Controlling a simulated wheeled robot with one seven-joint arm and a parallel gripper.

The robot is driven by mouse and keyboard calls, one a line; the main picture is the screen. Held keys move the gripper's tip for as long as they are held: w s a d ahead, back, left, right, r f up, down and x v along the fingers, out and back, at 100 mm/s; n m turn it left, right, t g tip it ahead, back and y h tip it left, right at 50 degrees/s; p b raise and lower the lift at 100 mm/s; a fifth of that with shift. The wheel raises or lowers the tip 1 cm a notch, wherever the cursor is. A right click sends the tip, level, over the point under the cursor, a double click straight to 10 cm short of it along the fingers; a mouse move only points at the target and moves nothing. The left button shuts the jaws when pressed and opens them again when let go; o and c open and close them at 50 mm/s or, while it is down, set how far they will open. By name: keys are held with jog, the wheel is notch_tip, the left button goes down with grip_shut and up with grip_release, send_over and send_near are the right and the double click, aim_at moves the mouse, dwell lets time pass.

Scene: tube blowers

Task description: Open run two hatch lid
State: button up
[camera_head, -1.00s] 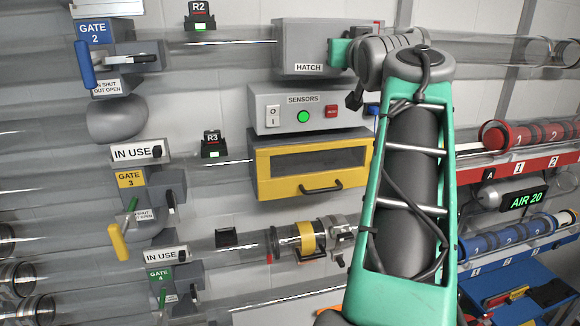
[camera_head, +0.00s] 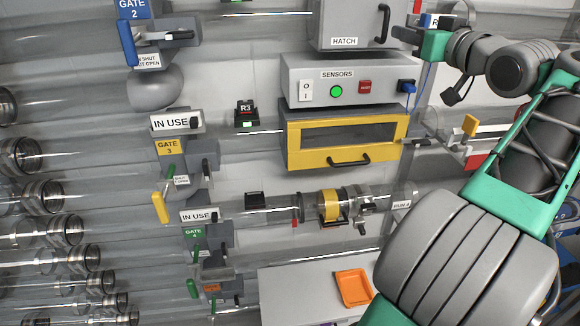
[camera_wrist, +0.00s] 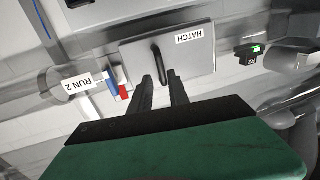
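The grey hatch lid (camera_head: 344,24) with its HATCH label is at the top of the head view, cut off by the frame edge. It looks shut. Its black handle (camera_head: 384,22) is upright on the lid's right side. The wrist view shows the lid (camera_wrist: 195,55) and the handle (camera_wrist: 162,62) just ahead of my fingertips. My gripper (camera_wrist: 161,84) is open, its two dark fingers apart with nothing between them. In the head view my gripper (camera_head: 406,35) is just right of the handle, its fingers small. A RUN 2 label (camera_wrist: 86,82) is left of the lid in the wrist view.
The sensors box (camera_head: 340,80) with a green light sits just below the hatch. A yellow-framed hatch (camera_head: 345,158) is beneath it. Clear tubes run across behind. Gate levers stand at left. An orange tray (camera_head: 353,288) lies on a light surface below.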

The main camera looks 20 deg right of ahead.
jog(key=w+a+f+g+y+b, duration=0.1)
jog(key=w+a+f+g+b, duration=0.2)
jog(key=a+f, duration=0.65)
jog(key=w+a+f+g+b, duration=0.2)
jog(key=w+a+f, duration=0.45)
jog(key=f, duration=0.65)
jog(key=s+a+f+g+y+b, duration=0.1)
jog(key=s+a+f+g, duration=0.1)
jog(key=a+f, duration=0.5)
notch_tip(320, 180, down, 2)
jog(key=shift+s+a+f+g, duration=0.25)
jog(key=shift+s+a+g, duration=0.15)
jog(key=shift+s, duration=0.1)
